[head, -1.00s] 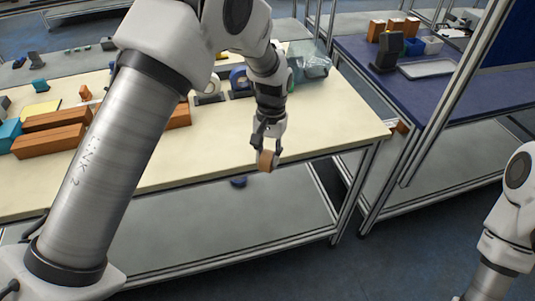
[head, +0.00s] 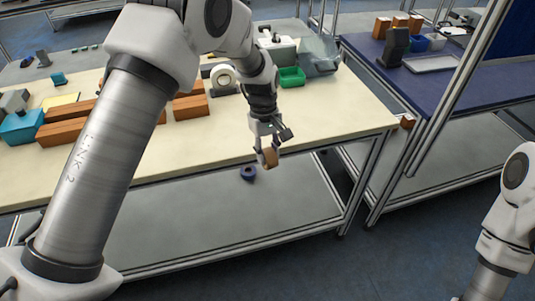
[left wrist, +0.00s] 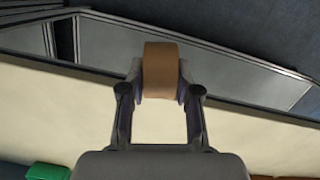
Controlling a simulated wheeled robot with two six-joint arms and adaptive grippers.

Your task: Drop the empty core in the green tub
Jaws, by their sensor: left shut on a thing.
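My left gripper (head: 268,150) is shut on the brown empty core (head: 270,157), just off the front edge of the cream table. In the left wrist view the core (left wrist: 161,70) sits between the two fingertips, which press on its sides. The green tub (head: 291,77) stands on the table towards the back, up and to the right of my gripper in the head view. A green corner of it also shows at the lower left of the left wrist view (left wrist: 48,171). My right gripper is out of view; only part of that arm shows.
The cream table (head: 330,118) is bare between my gripper and the green tub. A tape dispenser (head: 224,80) and a grey bin (head: 320,55) stand near the tub. Brown boxes (head: 190,106) lie left.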

